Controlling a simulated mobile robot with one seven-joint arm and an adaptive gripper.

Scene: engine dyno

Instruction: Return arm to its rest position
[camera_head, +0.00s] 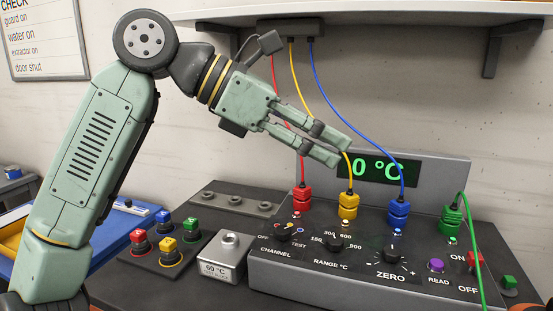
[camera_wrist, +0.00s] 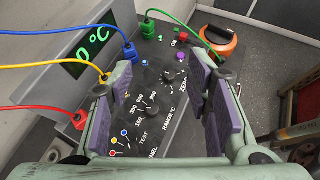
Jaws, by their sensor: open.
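My arm (camera_head: 90,150) reaches up from the lower left and bends over to the right in the head view. My gripper (camera_head: 335,148) is open and empty, in front of the green "0 °C" display and above the instrument panel (camera_head: 350,262). In the wrist view my gripper (camera_wrist: 165,85) shows its two padded fingers spread apart, with the panel's knobs visible between them. No object is between the fingers. The fingers appear apart from the panel; the exact gap to the yellow cable (camera_head: 347,165) is hard to tell.
Red (camera_head: 303,200), yellow (camera_head: 348,205), blue (camera_head: 398,213) and green (camera_head: 451,218) plugs stand on the panel, with cables rising from them. A shelf (camera_head: 370,12) is above. A "60 °C" metal block (camera_head: 219,260) and small colored plugs (camera_head: 165,240) lie left of the panel. An orange object (camera_wrist: 218,40) is beyond.

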